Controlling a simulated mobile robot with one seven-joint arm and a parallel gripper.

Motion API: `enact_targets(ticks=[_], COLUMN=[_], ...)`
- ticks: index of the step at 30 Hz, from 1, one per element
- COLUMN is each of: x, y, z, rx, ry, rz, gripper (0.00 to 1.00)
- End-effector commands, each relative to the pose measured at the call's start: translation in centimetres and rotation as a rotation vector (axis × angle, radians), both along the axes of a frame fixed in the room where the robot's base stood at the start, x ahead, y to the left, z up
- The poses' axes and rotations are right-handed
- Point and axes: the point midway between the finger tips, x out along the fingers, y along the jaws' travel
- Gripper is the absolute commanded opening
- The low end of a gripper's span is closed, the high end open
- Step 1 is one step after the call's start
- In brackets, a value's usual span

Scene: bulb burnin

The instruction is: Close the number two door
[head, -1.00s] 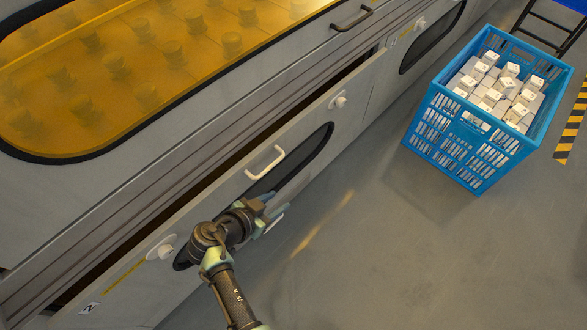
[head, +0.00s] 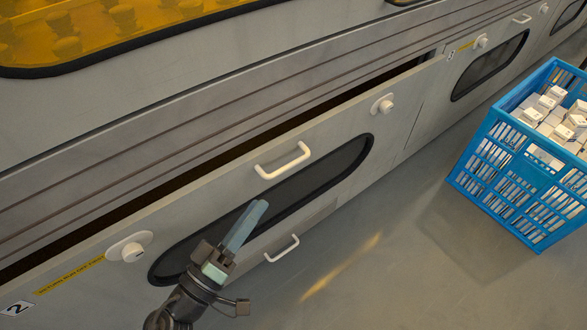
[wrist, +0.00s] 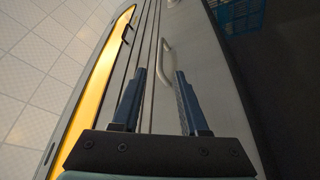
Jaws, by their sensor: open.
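The number two door (head: 345,120) is a long grey panel with a "2" label (head: 17,308) at its lower left. It stands tilted out at its top, and a dark gap (head: 205,173) runs along its upper edge. It has a white handle (head: 283,161), a dark oval window (head: 335,166) and round knobs (head: 132,250) at both ends. My gripper (head: 243,228) is in front of the window, below and left of the handle, and holds nothing. In the wrist view my gripper (wrist: 157,85) has its fingers apart, with the handle (wrist: 165,62) beyond them.
A blue crate (head: 490,150) of small white boxes stands on the floor at the right. Another door with an oval window (head: 490,66) is along the machine to the right. A lower white handle (head: 282,249) is below the door's window. The floor (head: 400,270) between is clear.

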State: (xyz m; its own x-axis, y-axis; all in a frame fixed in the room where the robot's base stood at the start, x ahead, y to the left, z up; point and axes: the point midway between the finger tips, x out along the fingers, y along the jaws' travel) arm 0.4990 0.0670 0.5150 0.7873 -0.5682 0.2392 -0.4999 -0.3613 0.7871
Motion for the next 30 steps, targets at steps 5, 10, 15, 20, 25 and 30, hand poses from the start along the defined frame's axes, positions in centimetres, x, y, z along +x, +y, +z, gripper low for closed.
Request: enact_targets(ticks=[5, 10, 15, 20, 25, 30], x=[2.9, 5.7, 7.7, 8.6, 8.8, 8.8], y=[-2.4, -4.3, -5.7, -6.3, -6.5, -6.5], z=[0.7, 1.4, 2.1, 2.4, 2.6, 2.6], rx=[0.004, 0.004, 0.005, 0.004, 0.003, 0.003], ry=[-0.003, -0.002, -0.001, 0.000, 0.001, 0.001], rz=[-0.007, -0.006, -0.004, -0.003, -0.002, -0.001], gripper=[0.43, 0.43, 0.43, 0.43, 0.43, 0.38])
